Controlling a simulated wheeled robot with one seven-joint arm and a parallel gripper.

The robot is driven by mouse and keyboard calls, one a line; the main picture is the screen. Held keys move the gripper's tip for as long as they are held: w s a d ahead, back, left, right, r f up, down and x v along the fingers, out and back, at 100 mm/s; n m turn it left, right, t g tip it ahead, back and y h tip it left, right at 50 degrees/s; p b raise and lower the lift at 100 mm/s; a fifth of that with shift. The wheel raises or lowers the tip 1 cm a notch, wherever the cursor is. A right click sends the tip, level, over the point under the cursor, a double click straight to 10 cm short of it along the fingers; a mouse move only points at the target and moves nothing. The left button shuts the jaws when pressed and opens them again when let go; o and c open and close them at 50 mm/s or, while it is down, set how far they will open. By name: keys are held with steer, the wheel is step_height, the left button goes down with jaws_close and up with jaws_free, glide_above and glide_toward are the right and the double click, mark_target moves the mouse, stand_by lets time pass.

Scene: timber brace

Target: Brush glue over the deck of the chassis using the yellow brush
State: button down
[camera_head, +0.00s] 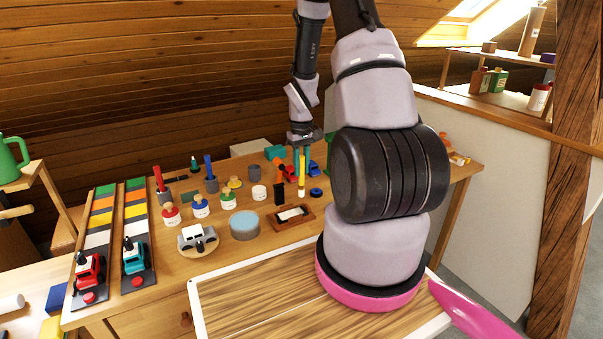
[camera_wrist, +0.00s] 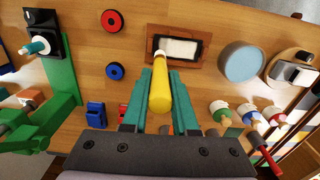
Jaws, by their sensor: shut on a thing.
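My gripper (camera_head: 302,160) is shut on the yellow brush (camera_head: 301,179), which hangs upright with its pale tip down over the table. In the wrist view the brush (camera_wrist: 159,92) sits between the teal fingers (camera_wrist: 160,84), its tip overlapping the near edge of a brown wooden frame. This frame (camera_head: 306,219) holds a black-edged white pad (camera_head: 291,213); it also shows in the wrist view (camera_wrist: 192,63). I cannot tell whether the tip touches anything. A grey-and-white vehicle-like piece (camera_head: 197,236) sits on a round wooden stand. I cannot tell for certain which piece is the chassis.
A blue round tub (camera_head: 244,226) stands left of the frame. Several capped bottles (camera_head: 200,207) stand further left. A blue ring (camera_wrist: 115,71) and a red ring (camera_wrist: 112,19) lie beside the frame. Two dark ramps (camera_head: 135,255) with toy trucks fill the left end.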

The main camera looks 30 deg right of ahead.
mark_target(301, 156)
steer(key=shift+r, duration=0.1)
steer(key=shift+r, duration=1.45)
steer(key=shift+f, duration=0.1)
steer(key=shift+f, duration=3.45)
steer(key=shift+f, duration=0.95)
